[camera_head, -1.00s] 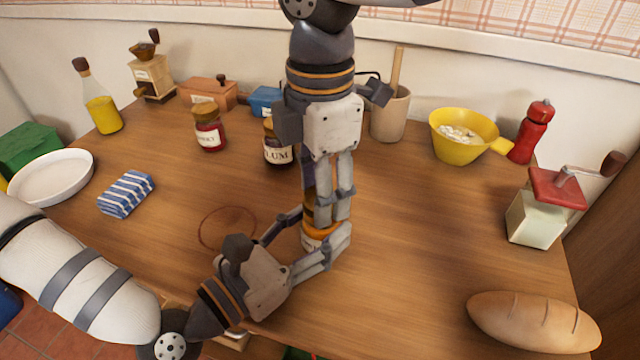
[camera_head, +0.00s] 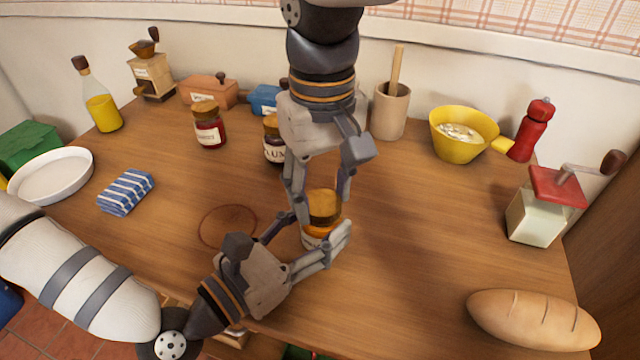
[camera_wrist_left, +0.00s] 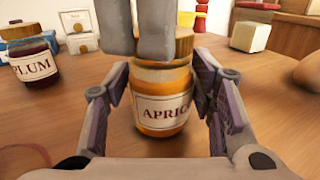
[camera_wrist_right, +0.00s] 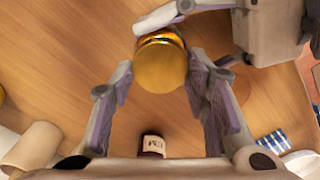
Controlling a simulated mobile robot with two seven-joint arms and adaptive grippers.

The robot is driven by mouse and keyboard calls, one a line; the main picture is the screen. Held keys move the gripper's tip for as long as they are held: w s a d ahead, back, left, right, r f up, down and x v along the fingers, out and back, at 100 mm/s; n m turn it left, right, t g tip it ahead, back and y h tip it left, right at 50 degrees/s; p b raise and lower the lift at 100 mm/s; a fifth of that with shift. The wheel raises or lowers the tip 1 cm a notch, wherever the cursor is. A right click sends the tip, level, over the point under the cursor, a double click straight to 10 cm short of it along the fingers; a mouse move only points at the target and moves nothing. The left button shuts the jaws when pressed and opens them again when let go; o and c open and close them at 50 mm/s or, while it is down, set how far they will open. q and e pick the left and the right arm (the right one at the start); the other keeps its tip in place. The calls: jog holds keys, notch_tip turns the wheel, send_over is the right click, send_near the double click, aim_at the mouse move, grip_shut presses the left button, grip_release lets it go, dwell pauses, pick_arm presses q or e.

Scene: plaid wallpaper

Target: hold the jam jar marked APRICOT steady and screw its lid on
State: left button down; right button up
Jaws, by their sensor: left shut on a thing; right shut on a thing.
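The APRICOT jam jar (camera_head: 312,240) stands upright on the table, with orange jam and a white label that shows in the left wrist view (camera_wrist_left: 165,111). Its golden lid (camera_head: 323,204) sits on the jar's mouth, and also shows from above in the right wrist view (camera_wrist_right: 160,68). My left gripper (camera_head: 311,231) is shut around the jar's body from the side. My right gripper (camera_head: 324,200) points down from above, shut on the lid with one finger at each side. I cannot tell how tightly the lid is threaded.
A PLUM jar (camera_head: 274,148) and another red jam jar (camera_head: 209,130) stand behind. A striped cloth (camera_head: 126,193) and white plate (camera_head: 52,176) lie left. A yellow bowl (camera_head: 455,148), a red-topped grinder (camera_head: 540,214) and bread (camera_head: 533,321) are right. The table right of the jar is clear.

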jog(key=m, duration=0.5)
jog(key=shift+d+m, duration=0.1)
jog(key=shift+m, duration=0.2)
jog(key=o, duration=0.7)
jog(key=shift+r, duration=0.1)
notch_tip(320, 180, up, 4)
jog(key=shift+r, duration=0.2)
jog(key=shift+c, duration=0.5)
